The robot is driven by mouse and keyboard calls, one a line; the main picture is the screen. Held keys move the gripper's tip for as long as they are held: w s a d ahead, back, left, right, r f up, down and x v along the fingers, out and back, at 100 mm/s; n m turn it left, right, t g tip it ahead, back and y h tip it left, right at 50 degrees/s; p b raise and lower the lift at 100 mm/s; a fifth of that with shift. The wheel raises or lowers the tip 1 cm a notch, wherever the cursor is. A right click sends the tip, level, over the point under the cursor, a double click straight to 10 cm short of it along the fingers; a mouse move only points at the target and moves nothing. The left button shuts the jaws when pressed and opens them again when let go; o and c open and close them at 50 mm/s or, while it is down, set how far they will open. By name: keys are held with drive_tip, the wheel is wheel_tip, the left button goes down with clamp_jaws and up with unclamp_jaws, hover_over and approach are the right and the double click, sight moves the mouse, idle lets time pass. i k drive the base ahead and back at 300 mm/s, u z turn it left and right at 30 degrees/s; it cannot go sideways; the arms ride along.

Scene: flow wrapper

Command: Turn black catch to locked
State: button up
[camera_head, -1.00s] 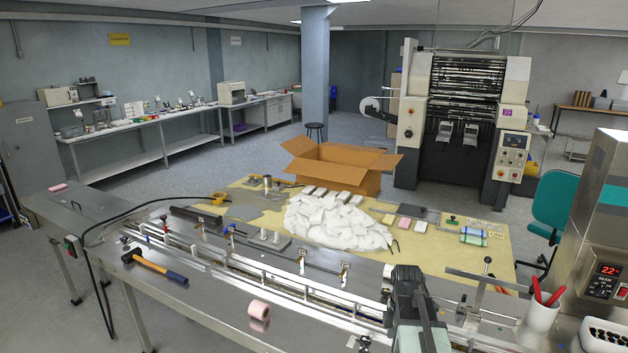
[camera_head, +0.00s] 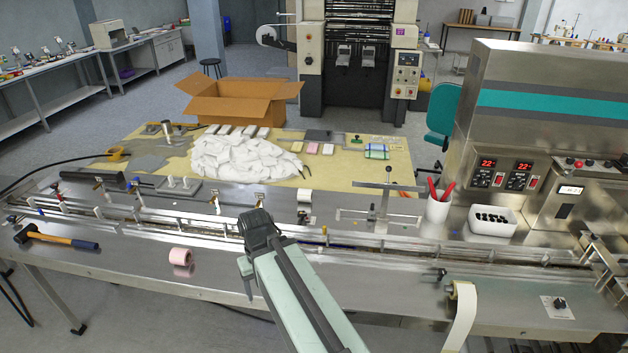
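A small black knob (camera_head: 559,303) sits on a pale plate on the front steel panel of the wrapper at the lower right. It may be the black catch, but it is too small to tell which way it is turned. A small dark fitting (camera_head: 442,273) also shows on the front edge near the white film strip. My gripper (camera_head: 258,226) is at the dark end of my pale green arm, over the conveyor left of centre, well left of the knob. Its fingers do not show clearly, and nothing is visible in it.
The steel conveyor bed (camera_head: 350,262) runs across with guide rails. A pink roll (camera_head: 181,256) and a hammer (camera_head: 55,238) lie on its left. White film (camera_head: 460,318) hangs at the front.

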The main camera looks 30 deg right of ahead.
sight(442, 272)
drive_tip(key=z, duration=1.75)
drive_tip(key=i, duration=0.2)
drive_tip(key=u, duration=0.05)
drive_tip(key=k, duration=1.35)
drive_tip(key=u, duration=0.45)
drive_tip(key=i, duration=0.95)
drive_tip(key=u, duration=0.65)
drive_tip(key=i, duration=0.75)
